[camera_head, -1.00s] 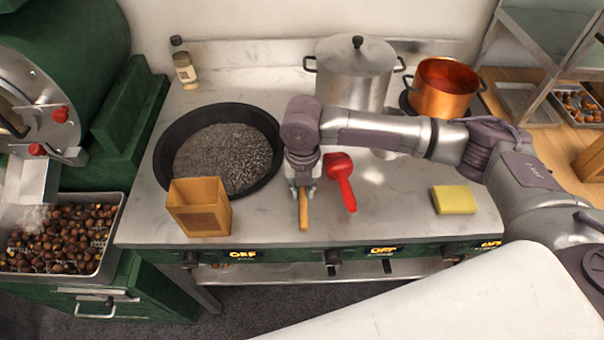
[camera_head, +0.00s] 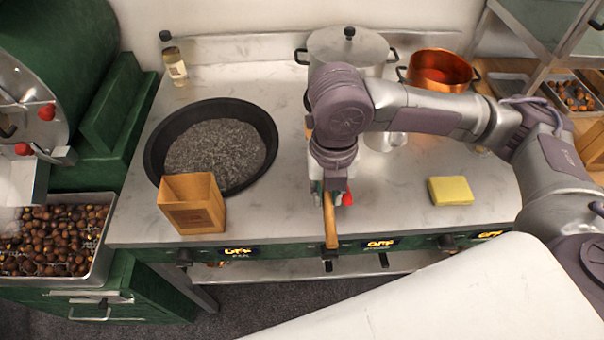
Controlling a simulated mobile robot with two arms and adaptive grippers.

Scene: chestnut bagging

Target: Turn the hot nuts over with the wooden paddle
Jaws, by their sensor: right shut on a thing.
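My right gripper (camera_head: 329,188) is shut on the handle of the wooden paddle (camera_head: 330,226), whose tan handle points down toward the counter's front edge. The rest of the paddle is hidden behind my gripper and arm. The gripper seems to hold it above the counter. The chestnuts (camera_head: 50,240) lie in a metal tray (camera_head: 107,236) at the lower left. Faint steam shows at the tray's left side. My left gripper is not in view.
A black pan (camera_head: 150,165) of dark grey granules stands left of my gripper, with an open brown box (camera_head: 192,205) at its front. A red scoop (camera_head: 346,198) is mostly hidden behind my gripper. A yellow sponge (camera_head: 451,190), steel pot (camera_head: 360,50) and copper pot (camera_head: 440,70) stand to the right and behind.

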